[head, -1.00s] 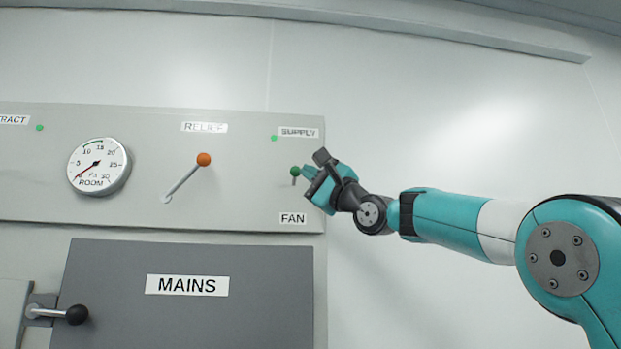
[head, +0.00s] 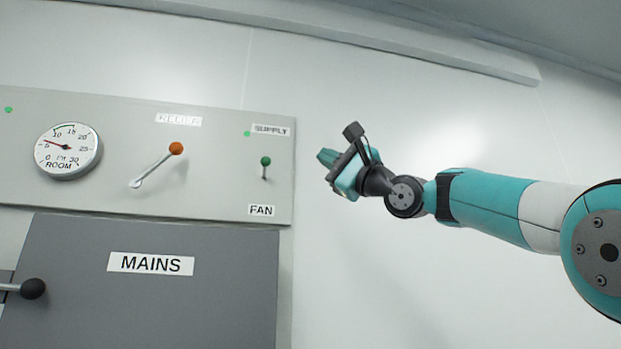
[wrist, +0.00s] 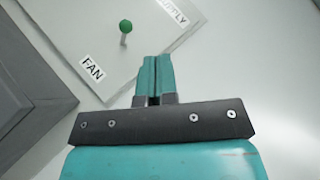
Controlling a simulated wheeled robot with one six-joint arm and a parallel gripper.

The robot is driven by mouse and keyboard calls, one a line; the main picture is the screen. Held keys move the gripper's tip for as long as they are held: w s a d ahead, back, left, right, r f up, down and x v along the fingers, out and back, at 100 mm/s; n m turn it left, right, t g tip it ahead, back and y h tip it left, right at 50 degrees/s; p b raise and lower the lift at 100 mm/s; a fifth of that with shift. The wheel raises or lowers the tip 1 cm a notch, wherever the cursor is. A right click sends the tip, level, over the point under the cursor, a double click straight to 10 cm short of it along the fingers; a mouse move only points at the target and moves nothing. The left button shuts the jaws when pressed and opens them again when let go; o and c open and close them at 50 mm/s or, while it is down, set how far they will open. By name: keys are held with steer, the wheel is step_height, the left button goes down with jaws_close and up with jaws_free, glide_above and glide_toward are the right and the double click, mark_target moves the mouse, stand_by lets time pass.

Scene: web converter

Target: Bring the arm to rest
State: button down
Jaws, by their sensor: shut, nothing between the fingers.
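My gripper (head: 328,158) is shut and empty in the head view, held in the air to the right of the grey panel. In the wrist view its two teal fingers (wrist: 154,62) lie against each other with nothing between them. The fan switch (head: 265,162), a short lever with a green knob, stands to the left of my gripper, apart from it. It also shows at the top of the wrist view (wrist: 125,27). Its lever points up, between the SUPPLY and FAN labels.
The panel (head: 225,185) carries a round ROOM gauge (head: 68,150) and an orange-knobbed RELIEF lever (head: 175,149). Below is the dark MAINS door (head: 200,300) with a black-knobbed handle (head: 33,289). A green light (head: 247,134) shows by SUPPLY. The wall right of the panel is bare.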

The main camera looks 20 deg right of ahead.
steer(key=shift+s+d, duration=0.25)
steer(key=shift+s, duration=0.2)
stand_by(0.3)
